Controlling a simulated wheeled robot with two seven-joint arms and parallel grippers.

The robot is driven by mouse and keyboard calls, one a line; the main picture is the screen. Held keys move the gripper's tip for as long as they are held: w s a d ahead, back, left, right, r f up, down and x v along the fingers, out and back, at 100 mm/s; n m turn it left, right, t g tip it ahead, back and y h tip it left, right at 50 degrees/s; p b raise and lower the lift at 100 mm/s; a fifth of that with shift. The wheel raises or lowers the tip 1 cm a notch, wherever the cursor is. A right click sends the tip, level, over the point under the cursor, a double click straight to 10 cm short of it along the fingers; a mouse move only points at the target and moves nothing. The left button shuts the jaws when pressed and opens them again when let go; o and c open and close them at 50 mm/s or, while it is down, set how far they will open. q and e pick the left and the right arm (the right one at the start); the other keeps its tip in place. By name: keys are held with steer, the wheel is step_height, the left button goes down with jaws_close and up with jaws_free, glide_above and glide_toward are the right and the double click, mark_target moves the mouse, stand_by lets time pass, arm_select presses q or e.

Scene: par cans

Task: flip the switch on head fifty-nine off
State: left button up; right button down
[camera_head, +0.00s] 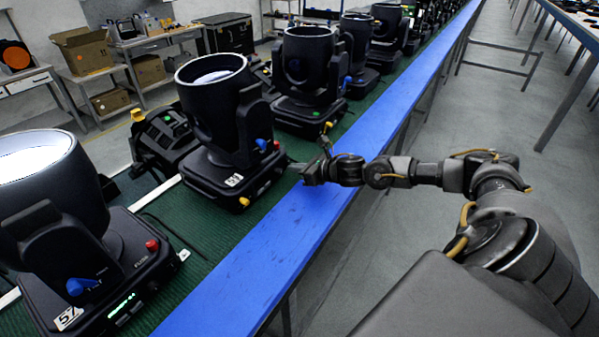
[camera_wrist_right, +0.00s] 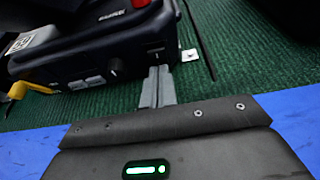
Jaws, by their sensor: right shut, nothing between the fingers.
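The head with the tag that reads like 59 (camera_head: 222,171) stands on the green belt, its can tilted upward, with a red knob and a blue knob on its side. My right gripper (camera_head: 293,167) is at the right end of its base. In the right wrist view the closed fingers (camera_wrist_right: 157,85) point at the base (camera_wrist_right: 90,62), with their tips just below a small dark switch (camera_wrist_right: 157,53) at its right corner. I cannot tell whether they touch it or which way it is set. My left gripper is not in view.
The head tagged 57 (camera_head: 70,240) stands nearer, and another head (camera_head: 306,75) stands beyond. A blue rail (camera_head: 290,220) runs along the belt (camera_head: 165,210). A yellow lever (camera_wrist_right: 15,92) and a dark round knob (camera_wrist_right: 114,66) are on the base's front. Open floor lies right.

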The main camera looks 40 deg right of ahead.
steer(key=shift+w+r+p, duration=0.1)
steer(key=shift+p, duration=0.3)
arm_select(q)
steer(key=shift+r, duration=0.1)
arm_select(e)
steer(key=shift+r, duration=0.15)
steer(key=shift+w+r+p, duration=0.1)
steer(key=shift+r+p, duration=0.35)
steer(key=shift+r, duration=0.45)
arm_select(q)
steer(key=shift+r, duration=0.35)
